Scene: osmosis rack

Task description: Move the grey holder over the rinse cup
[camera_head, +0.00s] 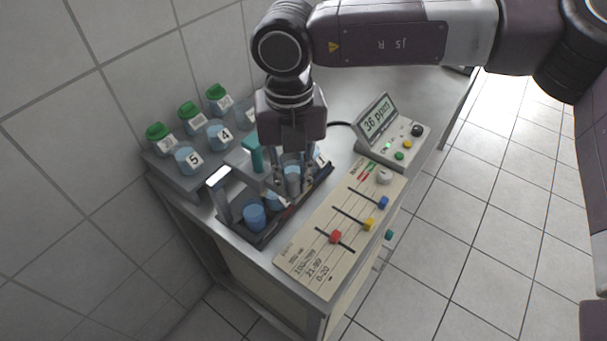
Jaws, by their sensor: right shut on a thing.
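My right gripper (287,178) reaches down over the dark tray (257,239) and is shut on the grey holder. The fingers and wrist hide most of the grip. A pale grey block (238,161) with a teal upright piece (252,153) shows just left of the gripper; it appears to be part of the holder. A light blue cylinder (292,179) shows between or behind the fingers. A blue cup (254,217) stands at the near end of the tray, with another blue piece (273,202) behind it. I cannot tell which is the rinse cup. My left gripper is out of view.
A grey rack with green-capped bottles (159,138) and numbered cups (188,160) stands left, near the tiled wall. A grey upright (221,190) rises at the tray's left end. A slider panel (318,262) and a "36 ppm" display (377,117) stand right. Bench top behind is clear.

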